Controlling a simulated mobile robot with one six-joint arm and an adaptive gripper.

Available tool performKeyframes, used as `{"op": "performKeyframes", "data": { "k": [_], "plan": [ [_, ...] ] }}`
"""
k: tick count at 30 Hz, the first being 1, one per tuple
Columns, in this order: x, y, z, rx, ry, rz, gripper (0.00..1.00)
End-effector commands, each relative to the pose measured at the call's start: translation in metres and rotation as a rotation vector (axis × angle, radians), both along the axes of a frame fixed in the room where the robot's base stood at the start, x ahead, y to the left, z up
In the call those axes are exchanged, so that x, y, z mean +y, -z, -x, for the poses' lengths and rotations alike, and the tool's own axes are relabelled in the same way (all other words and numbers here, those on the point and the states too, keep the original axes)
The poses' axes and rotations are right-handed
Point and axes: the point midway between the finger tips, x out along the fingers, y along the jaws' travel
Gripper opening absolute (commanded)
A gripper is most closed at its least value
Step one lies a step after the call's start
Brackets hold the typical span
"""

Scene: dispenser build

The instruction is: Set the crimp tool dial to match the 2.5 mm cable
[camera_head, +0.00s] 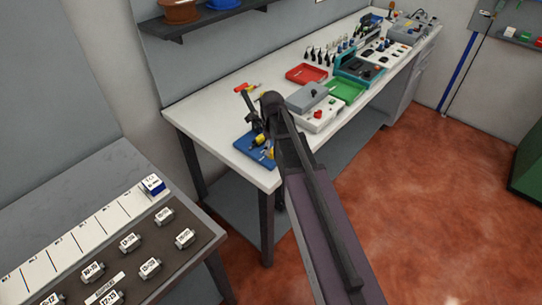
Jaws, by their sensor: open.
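A blue base plate (247,148) lies at the near corner of the white workbench. A dark upright tool with a lever (246,101) stands by it, probably the crimp tool. Yellow parts (260,139) show on the plate beside my arm. My arm reaches in from the bottom right, and its dark end is over this corner. My gripper (259,126) is small, dark and partly hidden there; it is open. I cannot tell whether it touches the tool. The dial and its setting cannot be made out. I cannot pick out the 2.5 mm cable.
A grey-and-white box with a red knob (318,115), a red tray (306,74) and a green tray (345,90) stand farther along the bench. Several small tools stand behind. A side table (118,165) at the lower left holds labelled blocks.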

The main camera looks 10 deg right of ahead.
Motion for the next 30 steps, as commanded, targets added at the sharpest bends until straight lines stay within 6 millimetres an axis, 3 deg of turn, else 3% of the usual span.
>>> {"op": "performKeyframes", "data": {
  "k": [9, 25, 26, 30],
  "plan": [
    [0.000, 0.024, 0.000, 0.000, 0.000, 0.000, 0.83],
    [0.000, 0.028, 0.000, 0.000, 0.000, 0.000, 0.83],
    [0.000, 0.028, 0.000, 0.000, 0.000, 0.000, 0.80],
    [0.000, 0.028, 0.000, 0.000, 0.000, 0.000, 0.38]
  ]
}}
